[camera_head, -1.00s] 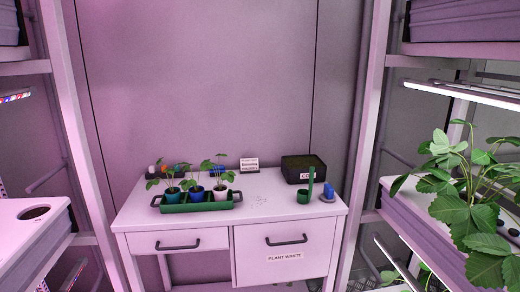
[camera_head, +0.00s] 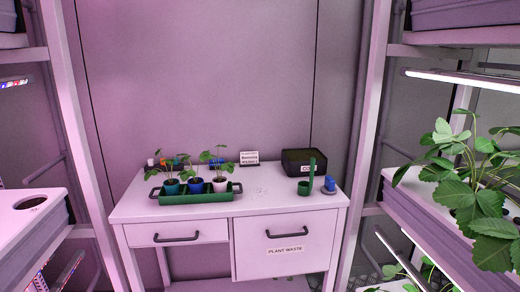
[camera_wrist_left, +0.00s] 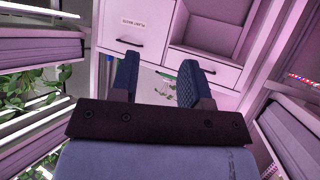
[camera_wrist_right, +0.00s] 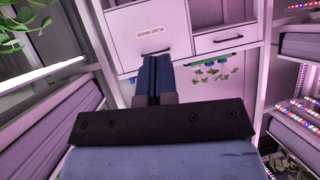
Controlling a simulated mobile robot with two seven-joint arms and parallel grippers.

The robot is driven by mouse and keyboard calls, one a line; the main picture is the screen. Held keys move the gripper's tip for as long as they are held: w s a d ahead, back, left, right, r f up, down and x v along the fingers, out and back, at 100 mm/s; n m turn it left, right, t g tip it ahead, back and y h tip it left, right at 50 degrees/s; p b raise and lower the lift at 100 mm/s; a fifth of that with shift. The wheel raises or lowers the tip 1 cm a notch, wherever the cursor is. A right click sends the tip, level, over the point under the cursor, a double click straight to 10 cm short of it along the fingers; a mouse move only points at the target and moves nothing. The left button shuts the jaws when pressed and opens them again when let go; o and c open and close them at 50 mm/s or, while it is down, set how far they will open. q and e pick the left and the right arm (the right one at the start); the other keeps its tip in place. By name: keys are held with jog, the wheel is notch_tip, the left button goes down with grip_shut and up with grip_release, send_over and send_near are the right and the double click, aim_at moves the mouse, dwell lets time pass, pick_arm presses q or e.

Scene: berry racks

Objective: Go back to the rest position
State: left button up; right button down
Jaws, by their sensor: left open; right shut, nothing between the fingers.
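My left gripper (camera_wrist_left: 158,75) shows in the left wrist view with its two dark blue fingers well apart and nothing between them. My right gripper (camera_wrist_right: 153,78) shows in the right wrist view with its fingers together and nothing held. Neither gripper shows in the head view. Both are clear of the white bench (camera_head: 240,205), whose front shows beyond the fingers in both wrist views.
On the bench are a green tray (camera_head: 222,197) with three potted seedlings, a black box (camera_head: 303,168), a green scoop-like tool (camera_head: 305,187) and a small sign (camera_head: 249,158). Racks stand on both sides; a leafy plant (camera_head: 470,195) overhangs the right one.

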pick_arm(q)
notch_tip(320, 180, up, 14)
jog(key=s+a+p, duration=0.1)
jog(key=a+p, duration=0.1)
jog(key=p, duration=1.8)
jog(key=shift+s+f+g+y+p, duration=0.25)
jog(key=shift+s+g+y+p, duration=0.05)
jog(key=shift+g+y, duration=0.1)
pick_arm(e)
notch_tip(320, 180, up, 14)
jog(key=s+d, duration=0.1)
jog(key=d, duration=0.1)
jog(key=shift+s+f+g+h, duration=0.2)
jog(key=shift+s+g+h, duration=0.1)
jog(key=shift+g+h, duration=0.1)
